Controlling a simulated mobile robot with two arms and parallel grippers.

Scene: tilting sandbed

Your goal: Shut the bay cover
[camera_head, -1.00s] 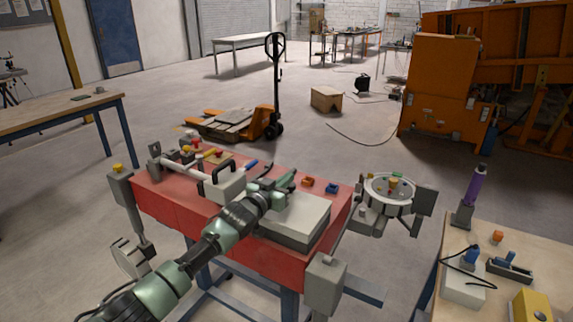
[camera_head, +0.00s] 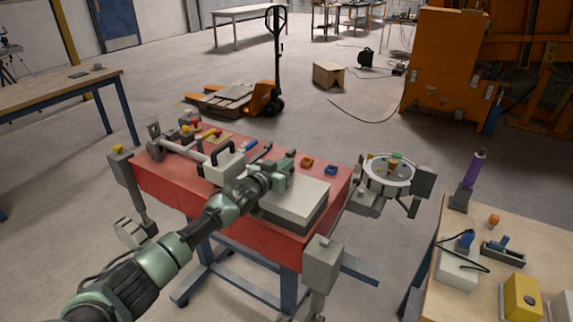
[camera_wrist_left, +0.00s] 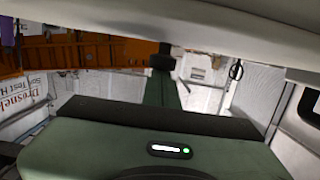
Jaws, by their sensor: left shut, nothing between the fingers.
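A box with a pale flat lid (camera_head: 298,193) over a darker lower part stands on the red table. The lid is the likeliest bay cover, but I cannot tell whether it is fully closed. My left gripper (camera_head: 290,163) is shut and empty at the far left edge of this box. My left forearm hides the box's near left corner. In the left wrist view, the green gripper body (camera_wrist_left: 160,148) fills the bottom. A pale panel (camera_wrist_left: 200,32) spans the top of that view, and I cannot tell whether it is the cover. My right gripper is out of view.
The red table (camera_head: 160,186) also bears a grey block with a black handle (camera_head: 222,165) and small orange and blue pieces. A round dish on a stand (camera_head: 388,178) is close to its right. A wooden bench (camera_head: 455,235) with tools stands at the lower right.

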